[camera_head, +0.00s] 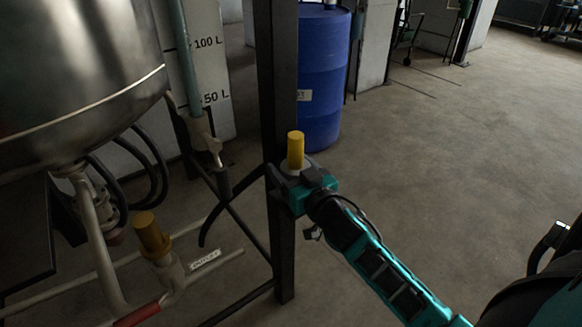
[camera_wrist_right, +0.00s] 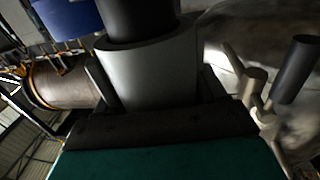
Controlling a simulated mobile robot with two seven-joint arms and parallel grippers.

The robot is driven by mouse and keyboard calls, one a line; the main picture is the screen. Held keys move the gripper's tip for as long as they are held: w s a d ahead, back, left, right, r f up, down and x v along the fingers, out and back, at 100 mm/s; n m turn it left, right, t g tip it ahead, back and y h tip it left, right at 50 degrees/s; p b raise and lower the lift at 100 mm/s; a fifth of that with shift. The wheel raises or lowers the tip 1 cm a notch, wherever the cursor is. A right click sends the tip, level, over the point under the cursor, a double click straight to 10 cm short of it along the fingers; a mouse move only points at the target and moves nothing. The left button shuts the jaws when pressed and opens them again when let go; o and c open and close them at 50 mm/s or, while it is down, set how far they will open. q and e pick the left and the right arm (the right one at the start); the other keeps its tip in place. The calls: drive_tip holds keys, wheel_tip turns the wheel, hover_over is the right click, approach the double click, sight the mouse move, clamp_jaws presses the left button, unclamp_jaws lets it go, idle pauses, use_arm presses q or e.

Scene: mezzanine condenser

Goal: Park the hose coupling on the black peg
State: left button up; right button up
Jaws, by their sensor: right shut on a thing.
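My right gripper (camera_head: 298,178) is shut on a grey collar, which I take for the hose coupling (camera_head: 290,168). A yellow cylinder (camera_head: 296,149) stands upright above the collar. In the right wrist view the grey collar (camera_wrist_right: 150,75) fills the middle between the fingers, with a thick black cylinder (camera_wrist_right: 137,18) in its end. In the head view the gripper is in front of a dark upright post (camera_head: 281,90). A short dark cylinder (camera_head: 223,182) shows left of the post, below a beige fitting; I cannot tell whether it is the black peg. My left gripper is out of view.
A steel vessel (camera_head: 75,65) hangs at upper left, with pipes and a second yellow cylinder (camera_head: 151,236) beneath it. An outlet label (camera_head: 204,260) is on a pipe. A blue drum (camera_head: 322,75) stands behind the post. The floor at right is open.

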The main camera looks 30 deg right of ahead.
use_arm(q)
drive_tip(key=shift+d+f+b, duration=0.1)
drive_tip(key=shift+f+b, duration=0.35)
use_arm(e)
drive_tip(key=shift+f, duration=0.6)
drive_tip(key=o, duration=1.2)
drive_tip(key=shift+c, duration=0.2)
drive_tip(key=o, duration=0.3)
drive_tip(key=shift+f, duration=0.1)
drive_tip(key=shift+s+a+p, duration=0.1)
drive_tip(key=shift+s+p, duration=0.2)
drive_tip(key=shift+s, duration=0.6)
use_arm(q)
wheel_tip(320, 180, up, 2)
drive_tip(key=shift+p, duration=0.8)
use_arm(e)
drive_tip(key=s, duration=1.1)
drive_tip(key=shift+a, duration=0.3)
